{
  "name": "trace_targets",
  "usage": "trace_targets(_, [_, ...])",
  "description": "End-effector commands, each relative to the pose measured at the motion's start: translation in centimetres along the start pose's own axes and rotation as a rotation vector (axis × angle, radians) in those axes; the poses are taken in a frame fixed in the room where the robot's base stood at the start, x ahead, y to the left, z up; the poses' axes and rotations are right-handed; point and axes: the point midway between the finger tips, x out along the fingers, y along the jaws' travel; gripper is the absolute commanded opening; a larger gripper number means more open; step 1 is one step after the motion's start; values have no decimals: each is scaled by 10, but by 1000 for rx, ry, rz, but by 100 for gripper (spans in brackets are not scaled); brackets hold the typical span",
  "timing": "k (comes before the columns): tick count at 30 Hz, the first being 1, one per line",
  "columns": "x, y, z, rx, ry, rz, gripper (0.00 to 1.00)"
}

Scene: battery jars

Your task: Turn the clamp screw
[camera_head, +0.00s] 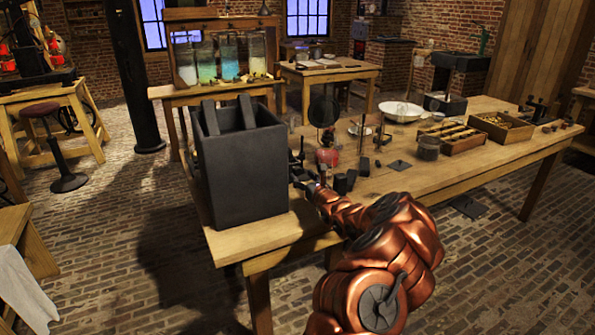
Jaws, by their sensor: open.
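My copper-coloured arm reaches in from the lower right over the near end of the wooden table (455,175). My gripper (301,170) is small and dark at the arm's tip, just right of a large dark box (243,175). Its jaws are open, and I see nothing held between them. The dark box stands at the table's left end, with two dark slabs (228,112) sticking up from its top. I cannot make out the clamp screw among the small dark parts around my gripper. I cannot tell whether the gripper touches anything.
Small dark blocks (341,184) and a red-based item (327,157) stand close to the gripper. A white bowl (401,111) and wooden trays (502,127) are farther right. Glass jars with coloured liquid (229,60) stand behind. The table's front edge is clear.

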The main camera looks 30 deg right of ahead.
Motion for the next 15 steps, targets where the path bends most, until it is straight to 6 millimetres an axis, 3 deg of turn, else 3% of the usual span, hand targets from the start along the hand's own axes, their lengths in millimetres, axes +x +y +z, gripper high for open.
trace_targets(15, [42, -4, -2, -2, 6, -5, 61])
